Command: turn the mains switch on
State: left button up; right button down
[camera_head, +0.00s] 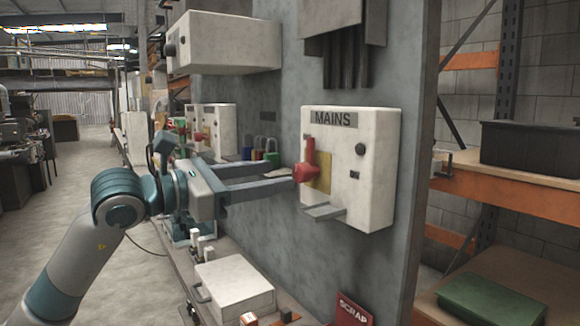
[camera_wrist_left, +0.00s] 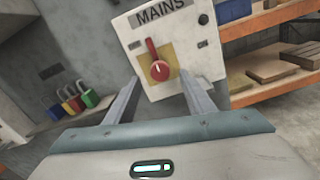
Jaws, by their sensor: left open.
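The mains box (camera_head: 375,185) is white, mounted on a grey panel, with a "MAINS" label on top. Its red switch handle (camera_head: 309,165) sits over a yellow plate on the box front and points up. In the left wrist view the red handle (camera_wrist_left: 157,65) shows between and beyond the two fingers, its lever tilted slightly left of upright. My left gripper (camera_head: 292,178) is open, its fingers reaching toward the handle; one fingertip overlaps the handle in the head view, and I cannot tell whether they touch. My right gripper is not in view.
A small grey ledge (camera_head: 323,212) sticks out below the handle. A white case (camera_head: 234,287) lies on the bench below. Another white box (camera_head: 226,42) juts out above my left gripper.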

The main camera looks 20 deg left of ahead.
aim_at(297, 172)
pick_arm(q)
jog(key=shift+p+x, duration=0.45)
jog(key=shift+x, duration=2.15)
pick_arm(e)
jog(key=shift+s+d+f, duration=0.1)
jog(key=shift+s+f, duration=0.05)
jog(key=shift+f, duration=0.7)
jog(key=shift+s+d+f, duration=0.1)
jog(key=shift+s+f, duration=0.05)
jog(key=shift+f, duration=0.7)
pick_arm(q)
jog(key=c, duration=1.1)
